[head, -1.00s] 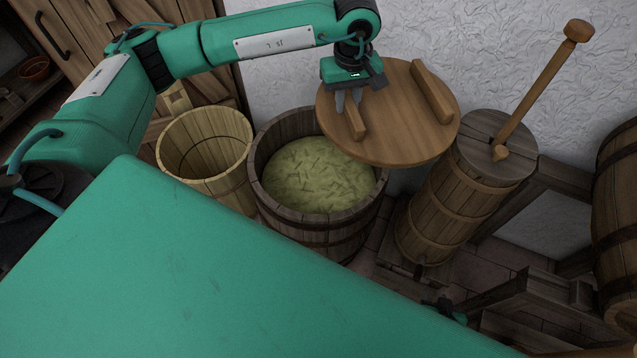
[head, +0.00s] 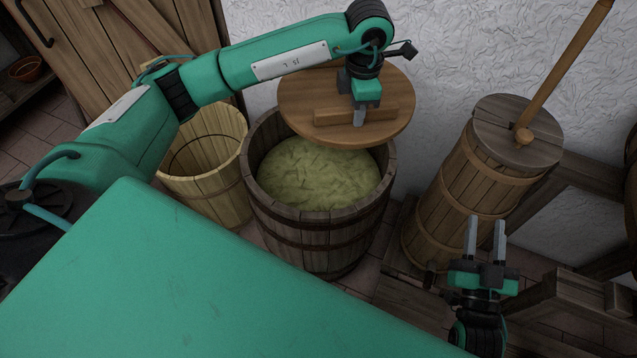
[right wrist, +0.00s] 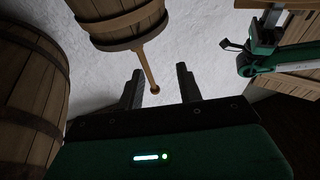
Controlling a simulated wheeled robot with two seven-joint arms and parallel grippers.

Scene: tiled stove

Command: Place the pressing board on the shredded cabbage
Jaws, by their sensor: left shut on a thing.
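The pressing board (head: 300,98) is a round wooden disc with raised battens. My left gripper (head: 360,116) is shut on its front batten and holds the board above the back of the dark barrel (head: 318,240). The shredded cabbage (head: 322,178) fills the barrel, pale green and mostly in sight; the board hides its far edge from view. My right gripper (head: 486,228) is open and empty, low at the right in front of the churn. Its two fingers also show in the right wrist view (right wrist: 157,88), apart with nothing between them.
An empty pale wooden tub (head: 215,180) stands left of the barrel. A wooden churn (head: 455,190) with a long slanted handle (head: 565,75) stands to the right. A plastered wall (head: 450,50) is close behind. A dark wooden rack (head: 575,300) is at the lower right.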

